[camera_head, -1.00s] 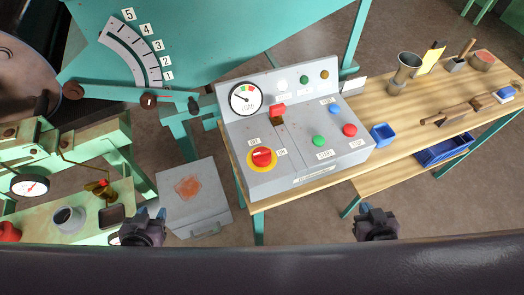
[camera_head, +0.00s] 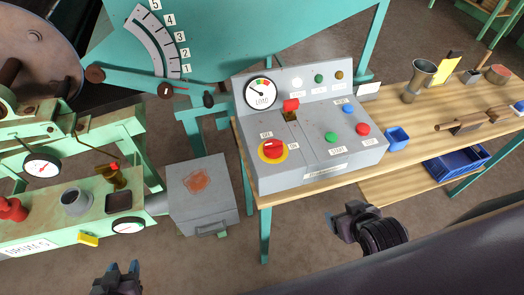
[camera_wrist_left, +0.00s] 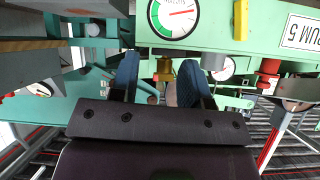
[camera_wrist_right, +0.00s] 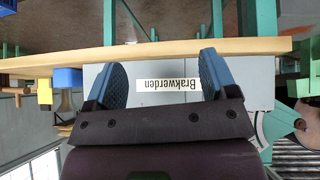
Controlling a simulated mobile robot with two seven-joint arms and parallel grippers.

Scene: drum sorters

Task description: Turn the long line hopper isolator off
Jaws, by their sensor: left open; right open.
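A grey control box (camera_head: 315,150) stands on the wooden bench. On its front left is a red rotary isolator (camera_head: 273,149) on a yellow plate, with small labels at its left and right that seem to read OFF and ON. A red-topped lever (camera_head: 291,106) stands behind it. My left gripper (camera_head: 122,270) is open and empty at the lower left, apart from the box. My right gripper (camera_head: 345,222) is open and empty in front of the bench. In the right wrist view, the box's label plate (camera_wrist_right: 168,85) shows between the open fingers of my right gripper (camera_wrist_right: 162,75).
Green and red buttons (camera_head: 362,129) sit on the box's right part. A blue cup (camera_head: 397,138) and a metal beaker (camera_head: 420,78) stand on the bench. A grey case (camera_head: 200,190) is left of the bench. Green machinery with a gauge (camera_head: 42,166) fills the left.

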